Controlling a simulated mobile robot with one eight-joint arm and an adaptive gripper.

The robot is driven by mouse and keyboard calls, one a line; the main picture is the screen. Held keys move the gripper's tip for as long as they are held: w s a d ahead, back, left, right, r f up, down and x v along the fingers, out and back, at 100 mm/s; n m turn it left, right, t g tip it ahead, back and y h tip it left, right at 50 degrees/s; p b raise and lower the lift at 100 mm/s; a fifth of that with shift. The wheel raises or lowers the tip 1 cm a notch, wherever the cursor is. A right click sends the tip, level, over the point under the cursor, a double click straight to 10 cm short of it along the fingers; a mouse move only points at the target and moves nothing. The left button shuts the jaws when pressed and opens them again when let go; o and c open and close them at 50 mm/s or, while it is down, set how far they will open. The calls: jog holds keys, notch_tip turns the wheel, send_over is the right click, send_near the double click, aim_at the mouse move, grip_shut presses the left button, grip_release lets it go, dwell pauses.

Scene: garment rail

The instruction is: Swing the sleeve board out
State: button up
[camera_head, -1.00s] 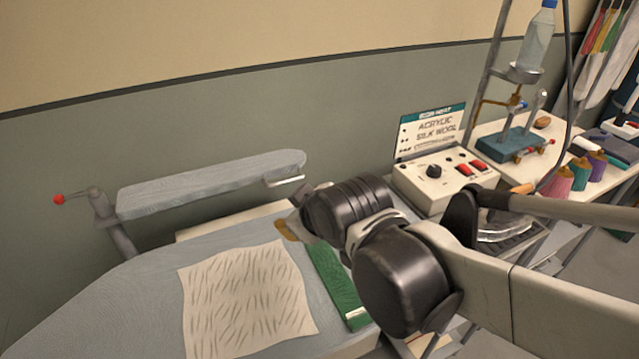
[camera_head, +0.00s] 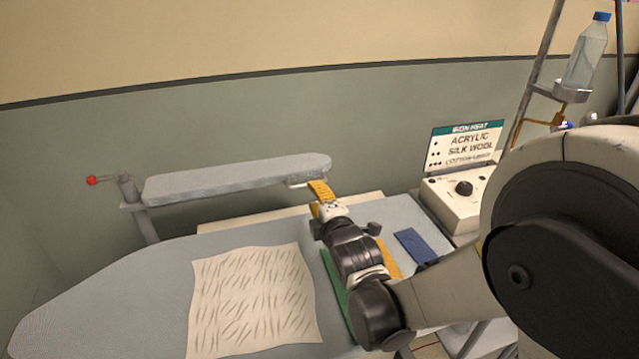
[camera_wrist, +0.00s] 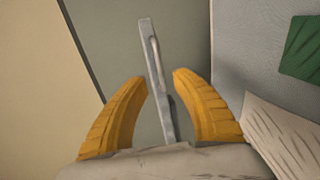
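The sleeve board (camera_head: 235,179) is a long, narrow, grey padded board. It lies along the wall behind the large ironing board (camera_head: 110,278), carried at its left end by a metal post (camera_head: 133,195) with a red knob (camera_head: 92,180). A thin metal handle (camera_head: 300,184) sticks out under its right end. My gripper (camera_head: 319,190) is at that end, beside the handle. In the wrist view my two yellow fingers (camera_wrist: 160,100) are open, with a metal bar (camera_wrist: 153,60), apparently this handle, between them. No contact is clear.
A cream cloth with dark marks (camera_head: 255,300) lies on the ironing board. A control box (camera_head: 452,205) with a sign and a bottle (camera_head: 588,55) stand right. The wall is close behind.

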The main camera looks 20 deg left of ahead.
jog(key=b+x, duration=0.1)
jog(key=x, duration=0.6)
jog(key=shift+w+a+b, duration=0.15)
jog(key=shift+w+b, duration=0.15)
jog(key=shift+b, duration=0.05)
grip_shut()
